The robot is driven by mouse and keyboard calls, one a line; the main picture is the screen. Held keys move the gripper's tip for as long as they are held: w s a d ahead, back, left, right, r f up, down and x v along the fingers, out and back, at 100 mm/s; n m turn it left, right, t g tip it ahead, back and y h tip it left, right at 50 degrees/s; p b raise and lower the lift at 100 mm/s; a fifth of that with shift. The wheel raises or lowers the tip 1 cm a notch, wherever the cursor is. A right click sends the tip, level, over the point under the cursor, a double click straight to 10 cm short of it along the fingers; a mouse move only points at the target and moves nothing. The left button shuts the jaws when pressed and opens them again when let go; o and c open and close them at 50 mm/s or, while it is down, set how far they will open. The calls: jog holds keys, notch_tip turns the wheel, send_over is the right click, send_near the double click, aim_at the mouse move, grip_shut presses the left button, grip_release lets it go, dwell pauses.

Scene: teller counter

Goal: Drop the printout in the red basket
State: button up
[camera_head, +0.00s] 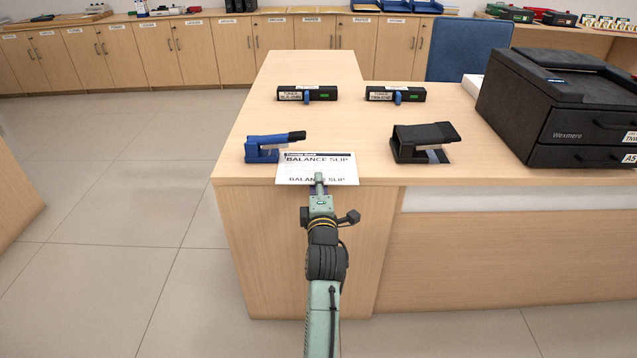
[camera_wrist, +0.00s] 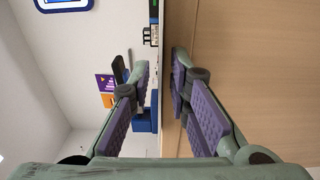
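The printout (camera_head: 335,168), a white sheet headed "BALANCE SLIP", lies at the counter's front edge, its near part reaching the edge. My gripper (camera_head: 319,182) is at that edge, over the sheet's lower middle in the head view. In the wrist view my gripper (camera_wrist: 160,63) is open, with its purple-padded fingers apart on either side of the counter's edge line. The sheet is edge-on or hidden there, so I cannot tell whether it lies between the fingers. I see no red basket that I can make out in either view.
Open floor (camera_head: 110,190) lies at left.

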jog(key=shift+w, duration=0.15)
grip_shut()
dwell(0.4)
jog(key=shift+r, duration=0.1)
dwell(0.6)
notch_tip(320, 180, up, 2)
jog(key=shift+r+p, duration=0.2)
jog(key=shift+p, duration=0.8)
jog(key=s+r+p, duration=0.2)
jog(key=s, duration=0.5)
jog(key=s+r+p, duration=0.2)
jog(key=s+r, duration=0.1)
jog(key=s, duration=0.4)
jog(key=shift+d, duration=0.35)
